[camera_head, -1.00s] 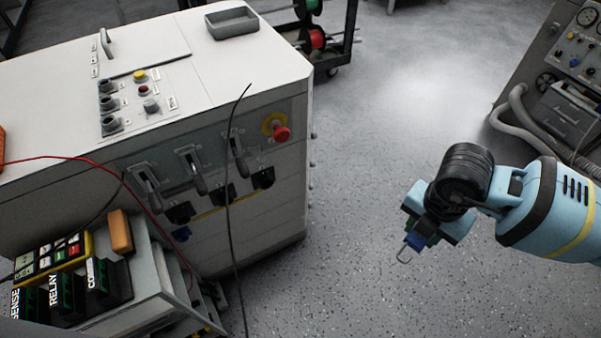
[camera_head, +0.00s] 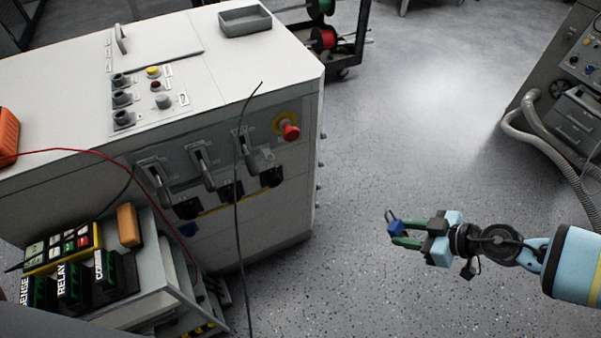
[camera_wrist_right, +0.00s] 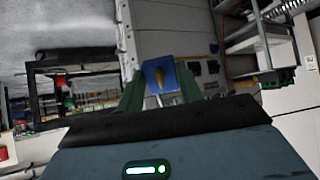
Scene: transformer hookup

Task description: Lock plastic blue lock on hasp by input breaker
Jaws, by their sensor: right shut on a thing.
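The blue lock (camera_head: 395,228) is held between the green fingertips of my right gripper (camera_head: 398,233), with its metal shackle sticking out toward the upper left. It also shows in the right wrist view (camera_wrist_right: 160,76), with a brass-coloured part on its face. The gripper hangs over open floor, well to the right of the cabinet and apart from it. The white cabinet (camera_head: 268,222) has several breaker levers on its front; the right one (camera_head: 243,145) has a grey hasp-like piece (camera_head: 262,160) beside it. My left gripper is not in view.
A red emergency button (camera_head: 291,132) is at the panel's right. A thin black cable (camera_head: 237,220) hangs in front of the levers. A cart (camera_head: 150,270) with relay boxes stands at lower left. Floor between gripper and cabinet is clear.

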